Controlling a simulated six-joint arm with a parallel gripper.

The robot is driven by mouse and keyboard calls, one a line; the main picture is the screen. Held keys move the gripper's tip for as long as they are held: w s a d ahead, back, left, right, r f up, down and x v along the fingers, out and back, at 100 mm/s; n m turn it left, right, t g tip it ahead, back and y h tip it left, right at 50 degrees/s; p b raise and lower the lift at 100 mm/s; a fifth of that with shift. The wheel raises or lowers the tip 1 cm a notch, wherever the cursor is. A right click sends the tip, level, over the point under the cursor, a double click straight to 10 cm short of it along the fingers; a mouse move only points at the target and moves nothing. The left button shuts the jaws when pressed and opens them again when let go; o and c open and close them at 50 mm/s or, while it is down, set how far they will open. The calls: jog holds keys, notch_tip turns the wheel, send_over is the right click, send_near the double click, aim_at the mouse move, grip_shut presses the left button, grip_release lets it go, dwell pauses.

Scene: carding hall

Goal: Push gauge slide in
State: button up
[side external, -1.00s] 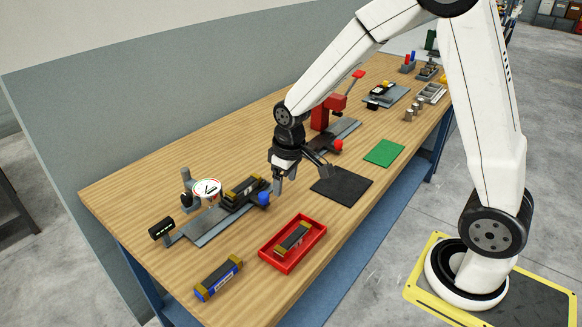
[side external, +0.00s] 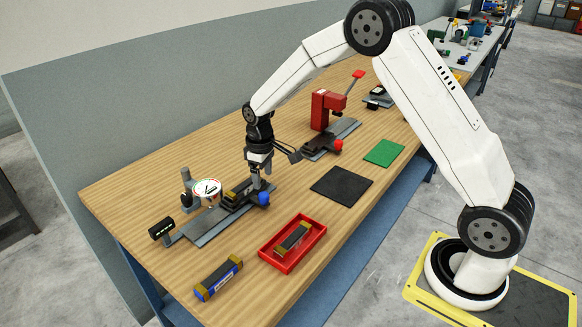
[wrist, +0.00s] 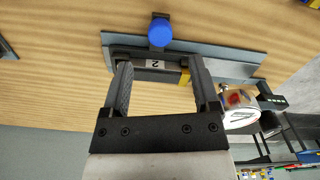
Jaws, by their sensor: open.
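The gauge fixture lies at the left of the bench, with a grey base plate (side external: 208,228), a white dial gauge (side external: 207,191) and a dark slide with a blue knob (side external: 264,198) at its right end. A dark block with yellow ends (side external: 238,190) sits in the slide. My gripper (side external: 257,184) is over the slide's right end, close to the knob. I cannot tell whether a finger touches the slide.
A red tray (side external: 267,251) holding a similar block and a loose blue-sided block (side external: 218,278) are at the front. A black mat (side external: 342,186), a green mat (side external: 384,153) and a red press (side external: 322,108) stand to the right. Bare wood lies between.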

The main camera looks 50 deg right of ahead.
aim_at(264, 195)
jog(key=shift+f, duration=3.65)
jog(key=shift+c, duration=0.2)
grip_shut()
